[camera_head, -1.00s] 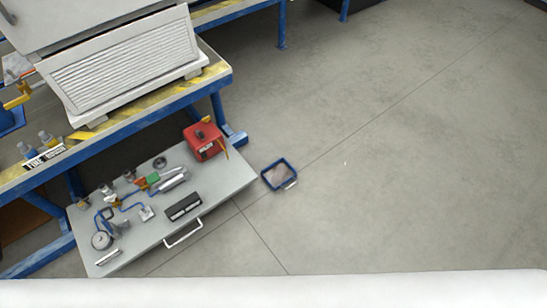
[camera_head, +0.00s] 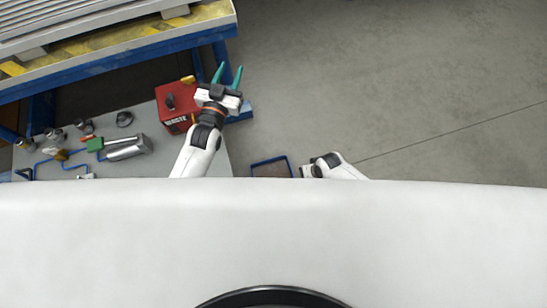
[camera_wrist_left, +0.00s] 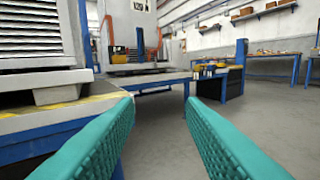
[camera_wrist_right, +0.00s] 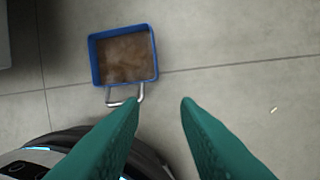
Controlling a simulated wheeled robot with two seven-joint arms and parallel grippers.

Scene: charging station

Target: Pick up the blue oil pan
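The blue oil pan (camera_head: 271,168) is a shallow blue-rimmed tray with a brown inside. In the head view its lower part is hidden behind my white body. In the right wrist view the whole pan (camera_wrist_right: 123,56) lies on the floor, with its metal handle towards my right gripper (camera_wrist_right: 160,101). The right fingers are open and empty, with the handle just ahead of the left finger's tip; contact is not visible. My left gripper (camera_head: 228,74) is open and empty beside the workbench, also seen in the left wrist view (camera_wrist_left: 158,98).
A red waste box (camera_head: 176,104) and several tools stand on the grey low table (camera_head: 217,162) left of the pan. The blue-framed workbench (camera_head: 120,62) with yellow stripes is behind it. Open floor (camera_head: 400,90) lies to the right.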

